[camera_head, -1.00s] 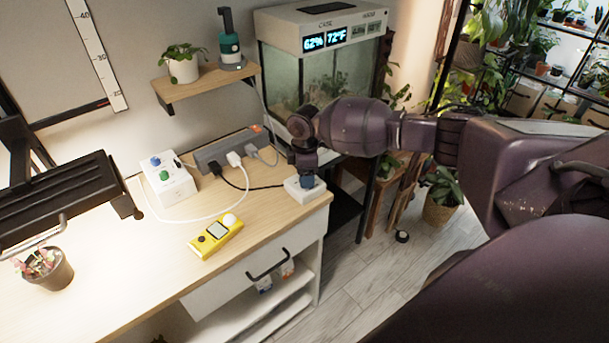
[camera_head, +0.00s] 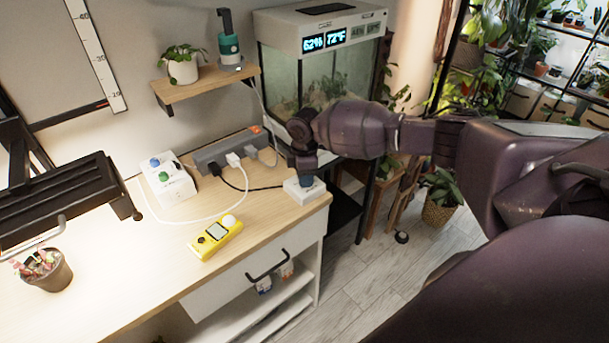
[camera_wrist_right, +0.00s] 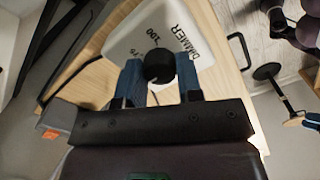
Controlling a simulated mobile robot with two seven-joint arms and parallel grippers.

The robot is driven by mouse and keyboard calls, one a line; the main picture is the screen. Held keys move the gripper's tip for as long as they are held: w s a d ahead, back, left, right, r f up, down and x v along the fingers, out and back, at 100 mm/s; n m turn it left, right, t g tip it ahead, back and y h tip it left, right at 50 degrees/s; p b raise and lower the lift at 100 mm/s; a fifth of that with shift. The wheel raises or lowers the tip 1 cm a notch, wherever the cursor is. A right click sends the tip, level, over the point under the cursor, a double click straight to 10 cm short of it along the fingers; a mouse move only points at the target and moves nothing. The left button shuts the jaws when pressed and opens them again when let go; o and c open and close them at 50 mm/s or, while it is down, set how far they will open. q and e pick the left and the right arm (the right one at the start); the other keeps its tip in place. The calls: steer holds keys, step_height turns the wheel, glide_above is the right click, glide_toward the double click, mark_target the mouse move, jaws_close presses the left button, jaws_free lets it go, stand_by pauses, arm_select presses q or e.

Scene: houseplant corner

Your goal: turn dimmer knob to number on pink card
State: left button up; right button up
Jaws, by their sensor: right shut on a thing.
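The white dimmer box (camera_head: 291,194) stands at the right end of the wooden desk. In the right wrist view, the dimmer (camera_wrist_right: 195,35) shows the word DIMMER and the mark 100 on its top, and part of another mark by the knob. My right gripper (camera_head: 306,181) reaches down onto the box from above. In the right wrist view, its blue fingers (camera_wrist_right: 160,76) are closed on the two sides of the black knob (camera_wrist_right: 160,64). The knob's pointer cannot be made out. I see no pink card. My left gripper is not in view.
A grey power strip (camera_head: 228,149) with plugs and cables lies behind the dimmer. A white box with green and blue knobs (camera_head: 168,180), a yellow meter (camera_head: 215,238) and a small pot (camera_head: 46,271) stand on the desk. The glass terrarium (camera_head: 320,80) is close behind my right arm.

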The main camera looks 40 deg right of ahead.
steer(key=n, duration=0.7)
steer(key=shift+n, duration=1.1)
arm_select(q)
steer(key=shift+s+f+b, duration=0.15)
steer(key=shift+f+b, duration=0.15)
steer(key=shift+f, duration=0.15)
arm_select(e)
steer(key=shift+n, duration=1.1)
steer(key=o, duration=0.7)
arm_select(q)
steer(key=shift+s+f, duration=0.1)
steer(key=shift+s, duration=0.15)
arm_select(e)
steer(key=shift+o, duration=1.1)
